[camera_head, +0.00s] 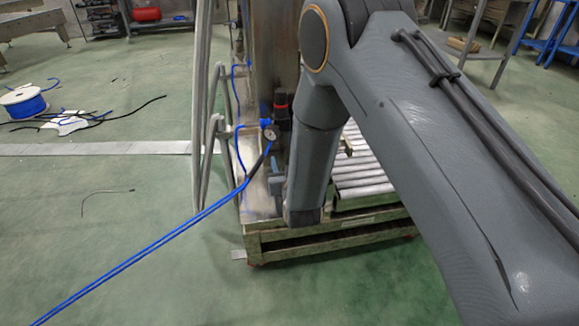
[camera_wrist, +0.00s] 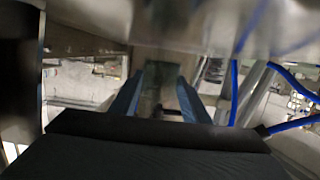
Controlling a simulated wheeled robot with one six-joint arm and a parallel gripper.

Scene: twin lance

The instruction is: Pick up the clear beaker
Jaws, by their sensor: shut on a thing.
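In the wrist view, my gripper (camera_wrist: 160,90) shows two blue-grey fingers reaching forward below a metal surface. They are closed on the clear beaker (camera_wrist: 158,84), which shows as a dim, see-through greenish shape between them. Its outline is blurred, so I cannot tell its tilt or whether it touches anything else. In the head view, my arm covers the middle and right, and I cannot make out the beaker there.
A metal machine (camera_head: 272,80) on a low wheeled frame with a roller bed (camera_head: 362,180) stands behind my arm. Blue hoses (camera_head: 165,238) run from its gauge across the left floor. A blue cable spool (camera_head: 24,102) lies far left.

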